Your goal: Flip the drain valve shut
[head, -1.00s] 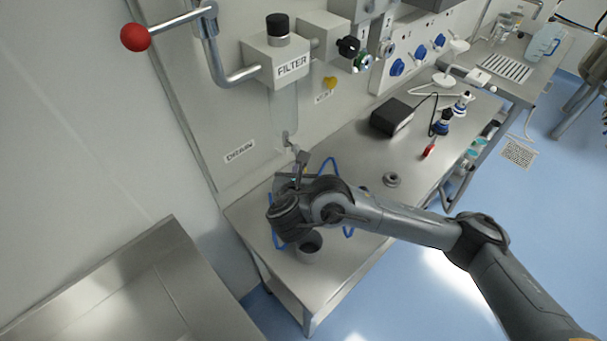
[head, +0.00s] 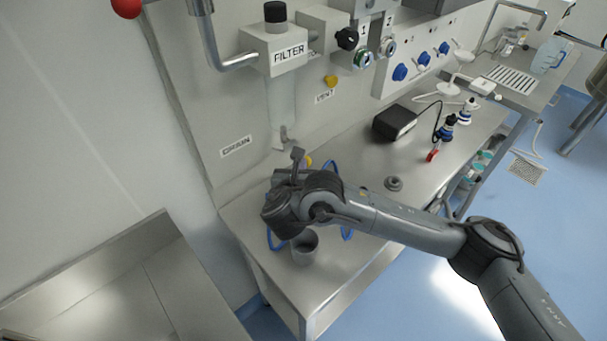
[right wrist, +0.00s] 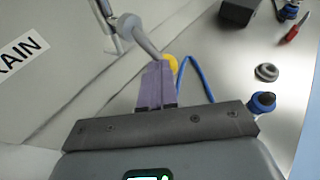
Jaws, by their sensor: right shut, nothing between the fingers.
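The clear filter bowl (head: 282,103) hangs under the block labelled FILTER (head: 289,52), left of centre in the head view. The drain fitting (head: 284,139) is below it, beside the DRAIN label (head: 236,146). In the right wrist view a grey bar (right wrist: 140,35) slants from this fitting to a rounded yellow end (right wrist: 170,63). The yellow end also shows in the head view (head: 308,161). My right gripper (right wrist: 155,82) is shut and empty, its tips just short of the yellow end; contact cannot be told. My left gripper is out of view.
A blue tube (right wrist: 197,75) loops around there. A black box (head: 394,122) and a small round part (head: 394,183) lie farther right. A steel basin (head: 110,300) is at lower left.

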